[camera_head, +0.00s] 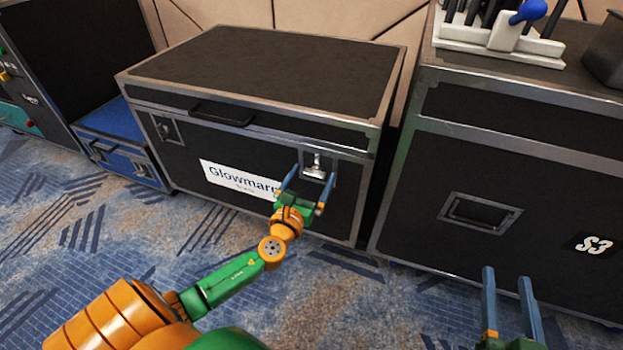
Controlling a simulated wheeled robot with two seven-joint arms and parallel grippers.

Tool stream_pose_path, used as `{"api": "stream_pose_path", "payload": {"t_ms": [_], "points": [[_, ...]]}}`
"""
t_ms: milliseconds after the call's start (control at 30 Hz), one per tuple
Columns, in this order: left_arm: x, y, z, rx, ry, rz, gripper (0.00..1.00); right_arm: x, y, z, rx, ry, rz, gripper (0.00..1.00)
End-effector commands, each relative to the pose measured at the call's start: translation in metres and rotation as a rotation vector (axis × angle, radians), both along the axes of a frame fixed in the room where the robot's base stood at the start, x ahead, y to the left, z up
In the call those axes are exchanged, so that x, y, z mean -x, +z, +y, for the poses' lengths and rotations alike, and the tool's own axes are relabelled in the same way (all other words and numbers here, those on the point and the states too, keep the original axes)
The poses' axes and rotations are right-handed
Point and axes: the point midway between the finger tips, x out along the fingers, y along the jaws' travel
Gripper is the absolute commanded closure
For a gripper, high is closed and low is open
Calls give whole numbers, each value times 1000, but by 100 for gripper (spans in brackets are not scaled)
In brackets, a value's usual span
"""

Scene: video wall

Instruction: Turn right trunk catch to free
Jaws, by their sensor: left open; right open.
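The black trunk (262,70) with metal edging stands in the middle, its lid shut. Its right catch (317,168) is a small silver piece in a recessed plate on the front. The left catch (164,128) sits in a similar plate near the trunk's left corner. My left gripper (306,186) is open in front of the right catch, its blue fingers to either side of it. Whether the fingers touch the catch I cannot tell. My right gripper (506,290) is open and empty at the lower right, in front of the S3 case.
The S3 case (500,130) stands close to the trunk's right, with a white rack (490,36) and a grey bin (606,52) on top. A blue case (117,132) stands at the left. The patterned carpet (130,235) in front is clear.

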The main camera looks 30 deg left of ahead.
Motion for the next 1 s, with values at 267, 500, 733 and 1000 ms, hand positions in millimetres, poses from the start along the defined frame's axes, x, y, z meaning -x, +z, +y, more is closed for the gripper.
{"api": "stream_pose_path", "payload": {"t_ms": [267, 500, 733, 1000], "points": [[-1, 0, 0, 0, 0, 0, 16, 0, 1, 0, -1, 0, -4, 50], [0, 0, 0, 0, 0, 0, 81, 0, 1, 0, -1, 0, -3, 50], [0, 0, 0, 18, 1, -4, 86, 0, 1, 0, -2, 1, -10, 50], [0, -1, 0, 152, 1, -36, 86, 0, 29, 4, -31, 12, -151, 50]]}}
